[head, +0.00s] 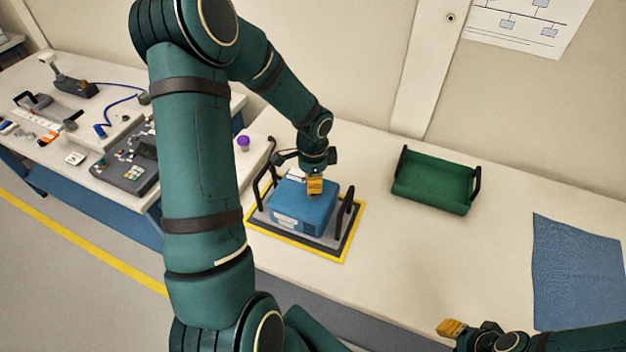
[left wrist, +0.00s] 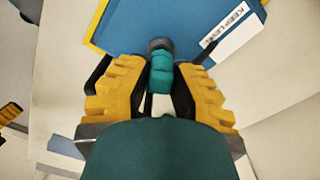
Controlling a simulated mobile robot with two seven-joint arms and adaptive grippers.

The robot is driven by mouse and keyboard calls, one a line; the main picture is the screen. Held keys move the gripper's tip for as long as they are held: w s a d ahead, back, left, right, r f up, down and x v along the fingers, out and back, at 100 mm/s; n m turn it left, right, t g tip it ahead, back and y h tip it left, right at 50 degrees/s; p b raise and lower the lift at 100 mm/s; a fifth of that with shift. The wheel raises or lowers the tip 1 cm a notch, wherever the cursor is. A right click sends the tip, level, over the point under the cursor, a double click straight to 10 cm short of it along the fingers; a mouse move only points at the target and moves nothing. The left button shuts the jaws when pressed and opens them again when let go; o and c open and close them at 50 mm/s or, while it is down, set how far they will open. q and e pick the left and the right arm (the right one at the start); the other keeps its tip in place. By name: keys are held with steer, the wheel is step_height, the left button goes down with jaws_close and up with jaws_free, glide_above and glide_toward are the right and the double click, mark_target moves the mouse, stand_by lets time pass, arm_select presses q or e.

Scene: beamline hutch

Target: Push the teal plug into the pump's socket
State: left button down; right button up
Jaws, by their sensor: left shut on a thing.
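The pump is a blue box (head: 303,209) on a dark, yellow-edged base with black handles, on the pale bench. My left gripper (head: 315,187) is over its top, pointing down. In the left wrist view, my left gripper's yellow fingers (left wrist: 160,70) are shut on the teal plug (left wrist: 161,78). The plug's front end meets a dark round socket (left wrist: 160,45) on the blue pump (left wrist: 150,20); how deep it sits I cannot tell. In the head view the plug and socket are hidden. My right gripper (head: 452,328) is low at the right, away from the pump; its jaw opening is unclear.
A green tray (head: 435,180) with black handles stands right of the pump. A blue cloth (head: 580,270) lies at the far right. A left bench holds a control box (head: 125,165) and tools.

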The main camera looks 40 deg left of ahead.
arm_select(q)
steer(key=shift+f+b, duration=0.35)
steer(key=shift+f, duration=0.15)
stand_by(0.4)
steer(key=c, duration=0.9)
jaws_free()
steer(key=shift+o, duration=0.2)
steer(key=shift+r, duration=0.1)
step_height(320, 180, up, 12)
steer(key=shift+a, duration=0.1)
